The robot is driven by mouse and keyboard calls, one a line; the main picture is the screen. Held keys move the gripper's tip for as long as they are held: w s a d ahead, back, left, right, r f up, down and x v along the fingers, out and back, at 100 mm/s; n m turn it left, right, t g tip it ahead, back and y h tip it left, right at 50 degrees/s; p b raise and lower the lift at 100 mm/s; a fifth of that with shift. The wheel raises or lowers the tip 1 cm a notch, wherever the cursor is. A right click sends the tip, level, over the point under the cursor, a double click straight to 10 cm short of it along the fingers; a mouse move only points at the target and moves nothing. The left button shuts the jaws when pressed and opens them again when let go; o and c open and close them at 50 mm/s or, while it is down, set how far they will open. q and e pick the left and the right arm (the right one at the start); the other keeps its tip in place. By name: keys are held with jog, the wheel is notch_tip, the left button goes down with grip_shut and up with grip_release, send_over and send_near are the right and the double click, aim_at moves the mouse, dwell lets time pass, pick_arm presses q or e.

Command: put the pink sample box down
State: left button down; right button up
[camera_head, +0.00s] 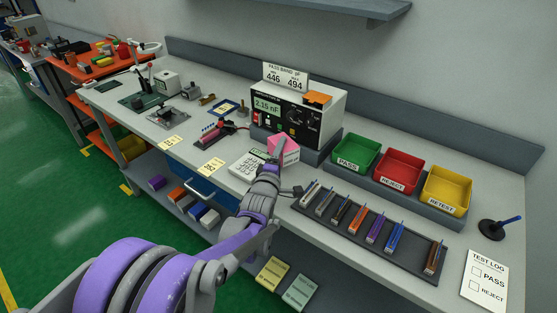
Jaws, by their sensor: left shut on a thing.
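The pink sample box (290,146) is in front of the grey meter (328,115), near its lower front edge. My left gripper (279,152) reaches up from below and is shut on the pink box. The fingers cover part of the box's left side. I cannot tell whether the box touches the bench top or is held a little above it. My right gripper is out of view.
Green (355,153), red (397,171) and yellow (446,190) bins stand to the right. A dark tray (338,231) with several coloured pieces lies in front of them. A white keypad device (248,164) is just left of my gripper.

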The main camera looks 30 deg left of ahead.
pick_arm(q)
jog(key=shift+f+b, duration=0.3)
jog(key=shift+f, duration=1.45)
jog(key=shift+f, duration=0.1)
jog(key=shift+f+b, duration=0.4)
jog(key=shift+c, duration=0.2)
grip_release()
jog(key=shift+r, duration=0.1)
jog(key=shift+r+p, duration=0.35)
jog(key=v, duration=1.2)
jog(key=shift+r, duration=0.15)
